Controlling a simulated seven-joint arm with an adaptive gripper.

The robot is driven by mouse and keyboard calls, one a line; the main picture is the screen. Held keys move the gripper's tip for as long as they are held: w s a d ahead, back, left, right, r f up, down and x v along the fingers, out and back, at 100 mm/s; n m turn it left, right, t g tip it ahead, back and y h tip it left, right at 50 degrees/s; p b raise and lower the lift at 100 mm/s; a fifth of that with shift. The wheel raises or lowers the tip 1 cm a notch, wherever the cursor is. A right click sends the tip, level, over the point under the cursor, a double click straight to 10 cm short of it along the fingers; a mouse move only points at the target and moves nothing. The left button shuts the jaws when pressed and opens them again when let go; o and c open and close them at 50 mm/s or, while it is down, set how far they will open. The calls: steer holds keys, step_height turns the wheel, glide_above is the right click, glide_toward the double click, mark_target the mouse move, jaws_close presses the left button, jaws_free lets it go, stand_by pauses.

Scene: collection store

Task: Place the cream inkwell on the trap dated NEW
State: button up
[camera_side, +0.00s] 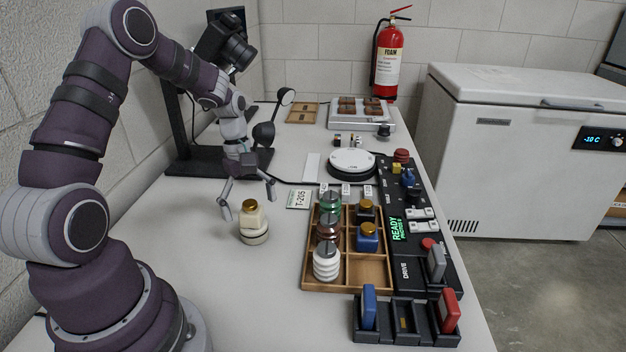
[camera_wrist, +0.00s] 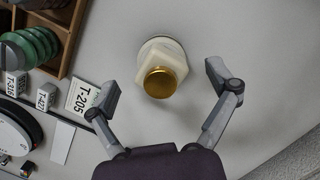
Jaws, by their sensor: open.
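The cream inkwell (camera_side: 252,216) has a gold cap and stands upright on a round pale base on the table, left of the wooden tray. In the wrist view the inkwell (camera_wrist: 172,52) shows from above, its cap facing the camera. My gripper (camera_side: 248,196) is open and empty, above the inkwell. In the wrist view the gripper's fingers (camera_wrist: 162,88) are spread to either side of it, apart from it. I cannot make out a trap marked NEW; a card reading T-205 (camera_side: 298,199) lies near the tray.
A wooden tray (camera_side: 378,274) of several inkwells stands right of the cream one. Beyond are a white round scale (camera_side: 352,161) and a flat white card (camera_side: 312,167). A black control panel (camera_side: 421,258) lines the right edge. The table left of the tray is mostly clear.

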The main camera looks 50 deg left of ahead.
step_height(320, 180, up, 12)
steer(key=a, duration=0.2)
steer(key=s+d+r+m+t+y, duration=0.1)
steer(key=s+d+r+m+t, duration=0.1)
steer(key=d+m, duration=0.5)
steer(key=s+d+r+m+t, duration=0.1)
steer(key=s+d+m+t, duration=0.2)
steer(key=m, duration=0.8)
steer(key=s+d, duration=0.2)
steer(key=d, duration=0.2)
steer(key=shift+s+d+r+t+y, duration=0.25)
steer(key=shift+d+r+t+y, duration=0.05)
steer(key=shift+d+r+y, duration=0.1)
